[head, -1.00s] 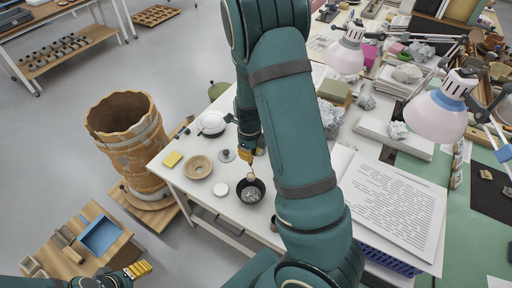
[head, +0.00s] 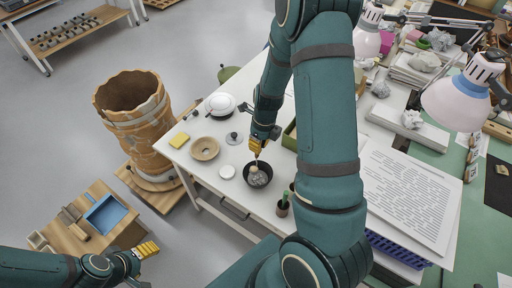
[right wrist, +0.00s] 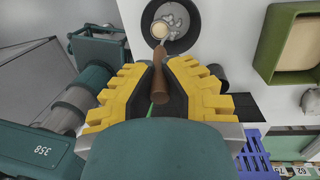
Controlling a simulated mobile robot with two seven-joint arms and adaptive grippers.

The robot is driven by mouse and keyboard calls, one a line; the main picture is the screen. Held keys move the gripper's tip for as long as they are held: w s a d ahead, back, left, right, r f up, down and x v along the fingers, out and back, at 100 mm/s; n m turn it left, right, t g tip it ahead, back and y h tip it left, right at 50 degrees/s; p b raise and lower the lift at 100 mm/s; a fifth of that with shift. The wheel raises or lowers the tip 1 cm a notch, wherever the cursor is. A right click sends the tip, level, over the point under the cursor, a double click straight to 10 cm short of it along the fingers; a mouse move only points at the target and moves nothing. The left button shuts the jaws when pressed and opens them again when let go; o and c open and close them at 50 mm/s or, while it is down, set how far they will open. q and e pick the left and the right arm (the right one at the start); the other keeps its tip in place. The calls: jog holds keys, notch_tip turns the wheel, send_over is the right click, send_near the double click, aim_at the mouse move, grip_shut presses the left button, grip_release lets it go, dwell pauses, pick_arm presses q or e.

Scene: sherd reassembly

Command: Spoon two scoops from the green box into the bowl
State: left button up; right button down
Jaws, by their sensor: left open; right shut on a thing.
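The dark bowl (head: 269,179) stands on the white table and holds grey lumps; it also shows in the right wrist view (right wrist: 191,38). My right gripper (head: 257,143) is shut on the brown handle of the spoon (right wrist: 158,78). The spoon's round head (head: 253,168) is over the bowl and looks filled with pale beige material. The green box (right wrist: 267,45) is right of the bowl in the right wrist view, with a beige inside. In the head view the green box (head: 289,138) is mostly hidden behind my right arm. My left gripper (head: 147,250) is open and empty, low at the left.
A tan dish (head: 205,148), yellow sponge (head: 180,140), white disc (head: 227,171) and grey lidded piece (head: 234,138) lie left of the bowl. A small pot (head: 282,204) is near the front edge. A large cracked vessel (head: 140,130) stands beside the table.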

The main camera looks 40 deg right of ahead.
jog(key=shift+d+f+b, duration=0.15)
jog(key=shift+f+b, duration=0.15)
jog(key=shift+b, duration=0.35)
pick_arm(q)
notch_tip(320, 180, down, 17)
jog(key=s+b, duration=0.1)
jog(key=b, duration=1.3)
jog(key=shift+s+d+g+b, duration=0.2)
jog(key=shift+d+g+b, duration=0.05)
jog(key=shift+g+b, duration=0.05)
pick_arm(e)
jog(key=s+d+f+t+y, duration=0.2)
jog(key=d+f+t+y, duration=0.1)
jog(key=d+f+y, duration=0.5)
jog(key=shift+s+d+f+y, duration=0.25)
jog(key=shift+s+d+y, duration=0.1)
jog(key=shift+d+y, duration=1.4)
jog(key=shift+a+y, duration=0.25)
